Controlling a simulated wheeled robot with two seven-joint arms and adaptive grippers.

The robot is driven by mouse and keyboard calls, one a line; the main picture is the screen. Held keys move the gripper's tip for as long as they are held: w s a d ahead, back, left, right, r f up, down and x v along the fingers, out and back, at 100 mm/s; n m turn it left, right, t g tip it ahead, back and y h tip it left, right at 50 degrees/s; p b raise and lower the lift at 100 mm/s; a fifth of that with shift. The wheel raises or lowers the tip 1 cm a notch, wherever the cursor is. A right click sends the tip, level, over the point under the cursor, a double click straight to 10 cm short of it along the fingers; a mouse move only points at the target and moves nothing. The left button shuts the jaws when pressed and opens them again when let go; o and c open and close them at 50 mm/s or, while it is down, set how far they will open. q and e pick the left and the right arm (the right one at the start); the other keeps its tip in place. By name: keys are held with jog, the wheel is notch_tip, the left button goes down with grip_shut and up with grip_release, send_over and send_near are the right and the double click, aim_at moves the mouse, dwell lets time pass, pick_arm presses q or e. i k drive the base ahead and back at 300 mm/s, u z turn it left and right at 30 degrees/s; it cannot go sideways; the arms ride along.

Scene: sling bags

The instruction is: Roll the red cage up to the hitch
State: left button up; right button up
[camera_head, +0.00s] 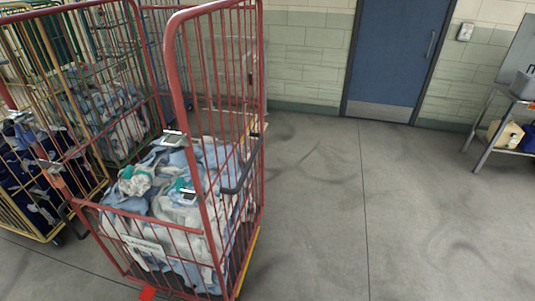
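The red cage (203,190) stands upright in the left-centre of the head view, close to me. It is a tall frame of red bars with a low front gate and a small white label (150,252) on that gate. Pale blue and white cloths (175,205) fill its lower part. A dark bar handle (243,178) sits on its right side. I cannot make out a hitch in this view. Neither of my grippers shows.
A yellow-framed cage (45,232) with dark cloths stands at the left, and more loaded cages crowd behind it. A blue door (390,55) is in the back wall. A metal table (485,128) stands at the far right. The floor (330,220) right of the red cage is clear.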

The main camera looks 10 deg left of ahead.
aim_at(202, 253)
jog(key=u, duration=0.35)
jog(key=i, duration=0.85)
jog(key=u, duration=0.6)
